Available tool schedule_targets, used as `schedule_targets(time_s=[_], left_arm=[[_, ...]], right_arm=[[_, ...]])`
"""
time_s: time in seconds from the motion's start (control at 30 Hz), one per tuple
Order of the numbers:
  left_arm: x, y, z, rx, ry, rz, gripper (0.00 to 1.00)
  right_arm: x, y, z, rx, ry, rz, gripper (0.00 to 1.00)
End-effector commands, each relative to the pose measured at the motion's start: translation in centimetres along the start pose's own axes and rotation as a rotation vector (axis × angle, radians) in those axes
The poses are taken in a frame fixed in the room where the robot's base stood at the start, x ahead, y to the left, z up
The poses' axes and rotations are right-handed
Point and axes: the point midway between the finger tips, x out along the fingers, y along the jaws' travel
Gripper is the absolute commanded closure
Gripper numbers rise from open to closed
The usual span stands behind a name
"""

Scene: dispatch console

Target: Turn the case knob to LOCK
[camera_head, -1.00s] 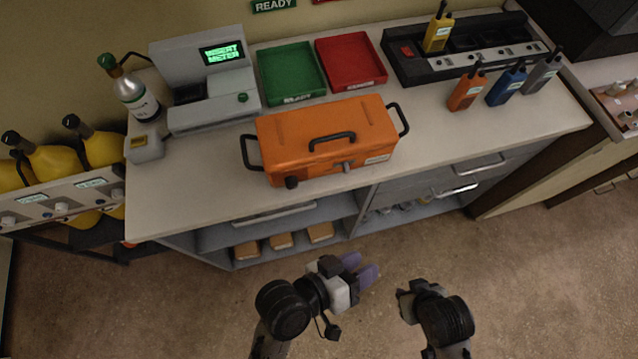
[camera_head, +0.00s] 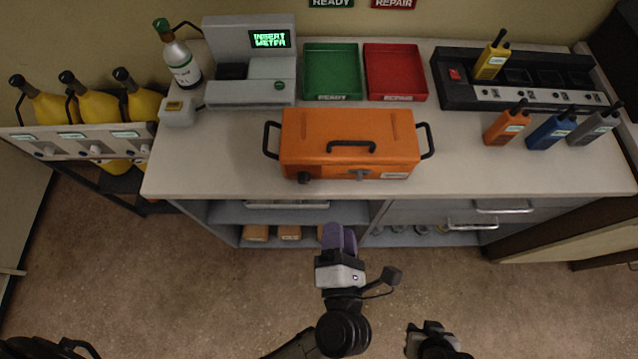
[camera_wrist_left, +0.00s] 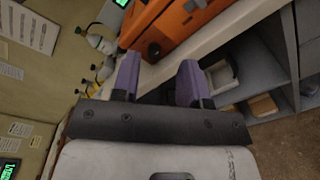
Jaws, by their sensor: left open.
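The orange case (camera_head: 348,135) lies closed on the worktop, with a black handle on its lid and one at each end. A round black knob (camera_head: 304,178) is on the left of its front face, and a grey latch (camera_head: 360,174) is at the front middle. Any knob markings are too small to read. My left gripper (camera_head: 339,232) is open and empty, its purple fingers pointing toward the counter, in front of and apart from the case. The left wrist view shows the case (camera_wrist_left: 172,22) and knob (camera_wrist_left: 153,50) beyond the fingers. My right gripper (camera_head: 430,329) is low in the head view, its fingers unclear.
Green (camera_head: 332,72) and red (camera_head: 395,72) trays stand behind the case. A grey meter station (camera_head: 250,93) and bottle (camera_head: 180,62) are left; a radio charger (camera_head: 515,95) and several radios are right. Open shelves lie under the worktop's front edge.

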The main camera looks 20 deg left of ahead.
Motion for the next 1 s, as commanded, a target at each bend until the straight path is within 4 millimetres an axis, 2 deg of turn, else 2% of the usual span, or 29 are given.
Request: schedule_targets(time_s=[0.1,0.2,0.43,1.0], left_arm=[[-0.2,-0.3,-2.2,-0.010,0.139,-0.017,0.59],[-0.4,-0.2,-3.4,-0.010,0.214,-0.015,0.59],[0.6,-0.2,-4.6,-0.010,0.267,-0.009,0.59],[10.0,-0.3,-7.1,-0.009,0.264,-0.008,0.59]], right_arm=[[0.0,-0.1,0.0,0.002,0.000,-0.002,0.63],[0.0,-0.1,0.0,0.002,0.000,-0.002,0.63],[0.1,-0.1,0.0,0.002,0.000,-0.002,0.63],[0.9,0.2,0.3,-0.007,-0.001,0.006,0.63]])
